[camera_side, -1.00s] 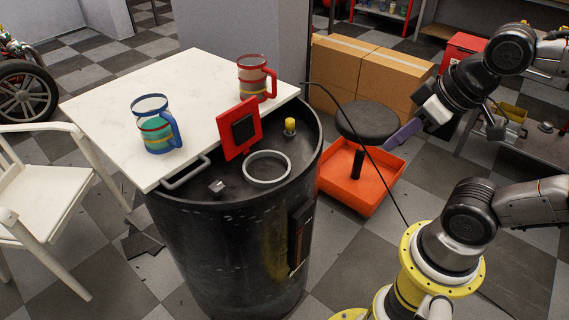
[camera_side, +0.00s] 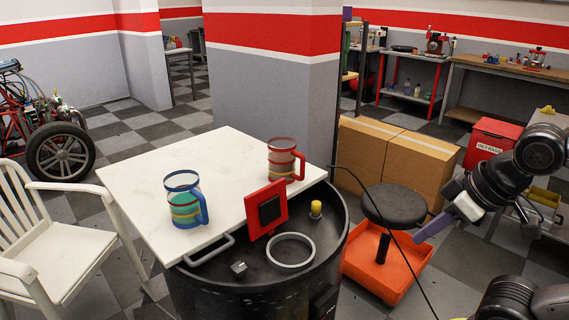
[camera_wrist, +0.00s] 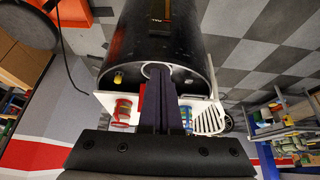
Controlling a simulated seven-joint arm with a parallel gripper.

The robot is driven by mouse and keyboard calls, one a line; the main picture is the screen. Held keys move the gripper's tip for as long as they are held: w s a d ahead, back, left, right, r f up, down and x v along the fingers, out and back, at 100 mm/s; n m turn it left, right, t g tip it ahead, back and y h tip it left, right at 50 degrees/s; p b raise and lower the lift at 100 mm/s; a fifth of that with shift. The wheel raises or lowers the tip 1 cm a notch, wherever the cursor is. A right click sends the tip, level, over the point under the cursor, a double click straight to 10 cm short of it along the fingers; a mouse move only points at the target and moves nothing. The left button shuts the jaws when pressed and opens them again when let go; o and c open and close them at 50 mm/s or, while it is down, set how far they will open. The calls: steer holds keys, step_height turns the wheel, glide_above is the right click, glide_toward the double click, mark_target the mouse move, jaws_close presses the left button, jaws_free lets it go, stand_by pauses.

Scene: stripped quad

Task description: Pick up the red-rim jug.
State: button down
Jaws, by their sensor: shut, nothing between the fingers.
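The red-rim jug (camera_side: 283,160) stands upright at the back right corner of the white board, its handle to the right. It also shows in the wrist view (camera_wrist: 122,113), left of the fingers. A blue-rim jug (camera_side: 185,205) with coloured bands stands further forward and left on the board; the wrist view has it right of the fingers (camera_wrist: 186,118). My gripper (camera_side: 424,237), with purple fingers, is shut and empty in the air, well right of both jugs and beside the stool. In the wrist view the shut fingers (camera_wrist: 158,72) point toward the drum.
The white board (camera_side: 150,172) lies on a black drum (camera_side: 220,294). An upright red plate (camera_side: 267,207), a yellow knob (camera_side: 316,209) and a grey ring (camera_side: 291,250) are on the drum near the jugs. A stool (camera_side: 394,205), orange tray and cardboard boxes (camera_side: 392,153) stand right.

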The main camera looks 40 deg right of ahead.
stand_by(0.4)
steer(key=c, duration=0.7)
jaws_free()
